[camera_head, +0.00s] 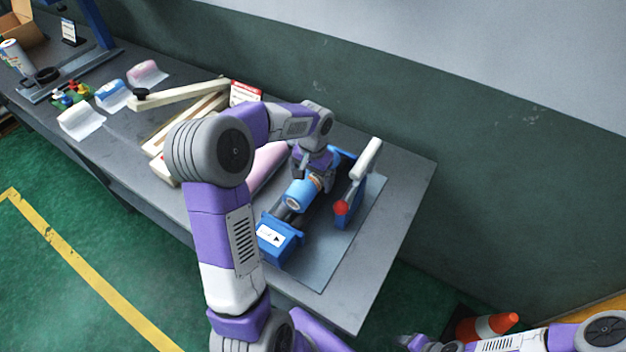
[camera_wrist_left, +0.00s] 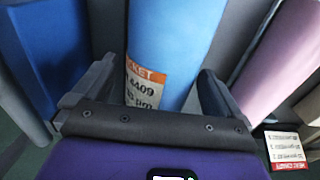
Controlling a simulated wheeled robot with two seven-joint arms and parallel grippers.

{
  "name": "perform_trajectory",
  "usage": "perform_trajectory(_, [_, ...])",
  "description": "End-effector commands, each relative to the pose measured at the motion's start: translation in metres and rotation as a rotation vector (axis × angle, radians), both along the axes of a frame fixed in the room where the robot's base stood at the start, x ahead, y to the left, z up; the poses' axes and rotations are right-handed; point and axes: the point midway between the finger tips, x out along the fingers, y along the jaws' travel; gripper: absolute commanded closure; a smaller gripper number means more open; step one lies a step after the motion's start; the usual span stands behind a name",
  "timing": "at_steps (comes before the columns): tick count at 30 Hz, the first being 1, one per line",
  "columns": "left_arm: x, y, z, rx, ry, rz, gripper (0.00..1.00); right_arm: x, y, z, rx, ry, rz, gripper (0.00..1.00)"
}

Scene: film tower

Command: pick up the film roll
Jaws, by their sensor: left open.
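The film roll (camera_head: 299,195) is a blue cylinder with an orange and white label. It lies along a blue stand with a dark shaft (camera_head: 279,214) on the table's right part. My left gripper (camera_head: 306,178) is over the roll's far part. In the left wrist view, the blue roll (camera_wrist_left: 177,40) runs between the two open fingers of the left gripper (camera_wrist_left: 152,88), with its printed label near the palm. I see no grip on it, and whether a finger touches it I cannot tell.
A pink roll (camera_head: 266,164) lies just left of the stand, partly behind my arm. A white-handled lever with a red knob (camera_head: 341,208) stands close on the right. A red and white sign (camera_head: 245,92) stands behind. The table's right end (camera_head: 400,190) is clear.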

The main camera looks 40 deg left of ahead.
Motion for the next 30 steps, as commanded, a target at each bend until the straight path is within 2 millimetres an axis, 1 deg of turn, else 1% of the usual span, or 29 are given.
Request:
perform_trajectory(1, [-0.0002, 0.0003, -0.0067, 0.000, 0.001, 0.000, 0.00, 0.0000, 0.0000, -0.0022, 0.000, 0.000, 0.000, 0.42])
perform_trajectory(3, [-0.0002, 0.0004, -0.0104, 0.000, 0.001, 0.001, 0.00, 0.0001, 0.0000, -0.0027, 0.000, 0.000, 0.000, 0.42])
perform_trajectory(10, [0.0000, 0.0004, -0.0106, 0.000, -0.001, 0.002, 0.00, 0.0000, 0.0001, -0.0022, 0.000, 0.000, 0.000, 0.42])
perform_trajectory(11, [0.0001, 0.0004, -0.0105, 0.000, -0.001, 0.001, 0.03, 0.0000, 0.0001, -0.0022, 0.000, 0.000, 0.000, 0.42])
perform_trajectory(24, [0.0001, 0.0004, -0.0103, 0.000, -0.001, 0.001, 0.70, 0.0000, 0.0000, -0.0022, 0.000, 0.000, 0.000, 0.42])
perform_trajectory(25, [0.0001, 0.0004, -0.0103, 0.000, -0.001, 0.001, 0.75, 0.0000, 0.0000, -0.0022, 0.000, 0.000, 0.000, 0.42])
perform_trajectory(26, [0.0008, 0.0005, -0.0093, 0.000, -0.004, 0.001, 0.78, 0.0000, 0.0000, -0.0022, 0.000, 0.000, 0.000, 0.42])
perform_trajectory(27, [0.0008, 0.0005, -0.0092, 0.000, -0.004, 0.001, 0.86, 0.0000, 0.0000, -0.0022, 0.000, 0.000, 0.000, 0.42])
perform_trajectory(30, [0.0008, 0.0005, -0.0092, 0.000, -0.004, 0.001, 0.86, 0.0000, 0.0000, -0.0022, 0.000, 0.000, 0.000, 0.42])
